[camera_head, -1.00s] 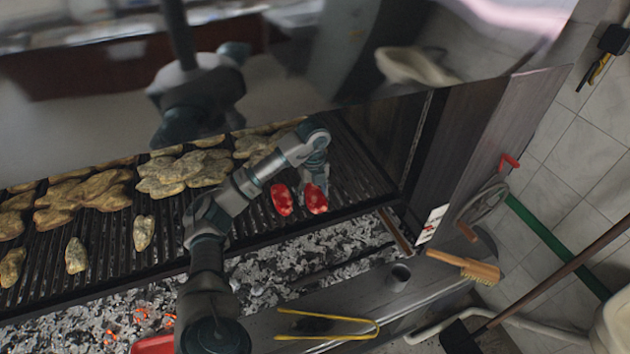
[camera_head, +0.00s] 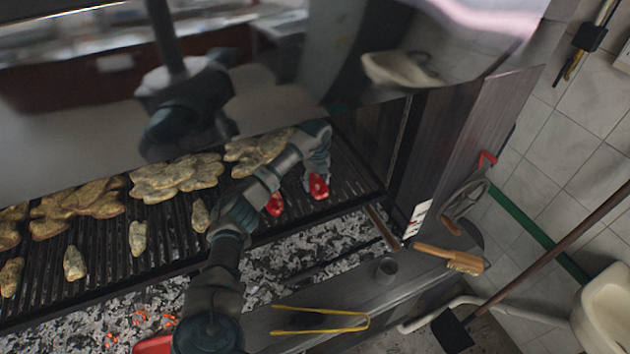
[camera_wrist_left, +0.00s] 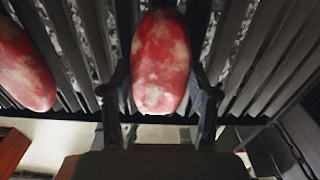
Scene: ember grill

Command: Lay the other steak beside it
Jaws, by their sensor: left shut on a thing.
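Two red raw steaks show near the right end of the grill grate (camera_head: 353,178). One steak (camera_head: 275,204) lies on the bars, partly hidden by my left arm in the head view; it also shows at the left of the left wrist view (camera_wrist_left: 24,68). The other steak (camera_head: 318,187) is just right of it, with a gap between them. My left gripper (camera_head: 317,172) is over this right steak, pointing down. In the left wrist view its fingers (camera_wrist_left: 161,100) are on both sides of the steak (camera_wrist_left: 160,60), shut on it. My right gripper is not in view.
Several cooked chicken pieces (camera_head: 178,178) cover the grate's left and middle. Glowing coals (camera_head: 140,318) lie below. The grate's right end is bare.

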